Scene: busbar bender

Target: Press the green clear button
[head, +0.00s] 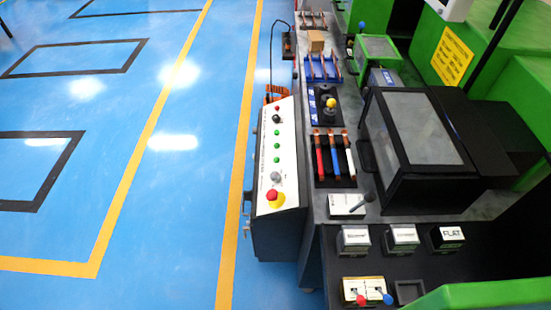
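In the head view, a sloped white control panel (265,165) stands at the left side of the workbench. It carries a column of small controls, with a top green button (277,133), a middle green button (277,146) and a lower green button (276,159). The labels are too small to read, so I cannot tell which one is the clear button. A red mushroom button (271,196) on a yellow base sits at the panel's near end. Neither of my grippers is in view.
The grey workbench (330,115) holds a black clear-topped machine (420,130), bar racks and a black lever (361,204). Labelled blocks and a box with red and blue levers (367,291) are nearer. The blue floor (170,200) left of the panel is clear.

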